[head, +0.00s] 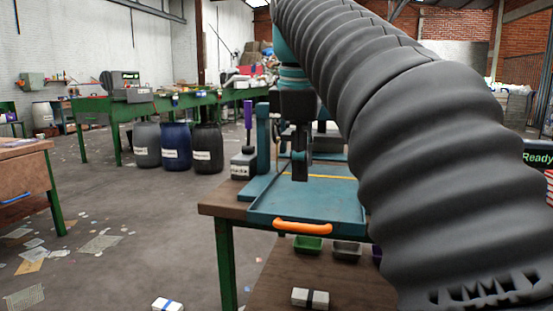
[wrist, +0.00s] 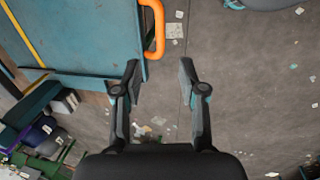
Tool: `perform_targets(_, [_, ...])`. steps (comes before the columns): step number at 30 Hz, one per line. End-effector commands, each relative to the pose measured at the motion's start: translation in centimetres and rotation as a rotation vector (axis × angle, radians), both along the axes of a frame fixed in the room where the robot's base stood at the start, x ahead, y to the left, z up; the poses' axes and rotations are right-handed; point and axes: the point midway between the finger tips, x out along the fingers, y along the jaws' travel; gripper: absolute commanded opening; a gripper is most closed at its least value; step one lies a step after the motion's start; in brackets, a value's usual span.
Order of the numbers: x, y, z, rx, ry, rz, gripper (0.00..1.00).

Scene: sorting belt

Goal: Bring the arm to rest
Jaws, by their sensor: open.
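My arm (head: 375,75), in a ribbed dark sleeve, rises across the right of the head view and bends down at its far end. My gripper (head: 300,172) hangs there, pointing down over the teal tray (head: 330,205) on the bench. In the wrist view my gripper (wrist: 158,82) has its two fingers wide apart with nothing between them, only grey floor beyond. The tray (wrist: 95,45) and its orange handle (wrist: 156,28) lie to the upper left of the fingers there. My arm hides part of the bench.
The wooden bench (head: 212,205) has small bins under it, one green (head: 308,244). A purple-handled item (head: 247,115) stands left of the tray. Labelled barrels (head: 176,145) stand by a green table behind. The floor to the left has scattered papers.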

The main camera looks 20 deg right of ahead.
Motion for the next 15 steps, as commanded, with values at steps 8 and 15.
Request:
perform_targets(8, [0.0,0.0,-0.1,0.001,-0.002,-0.002,0.41])
perform_targets(15, [-0.9,1.1,-3.0,0.025,-0.054,-0.103,0.41])
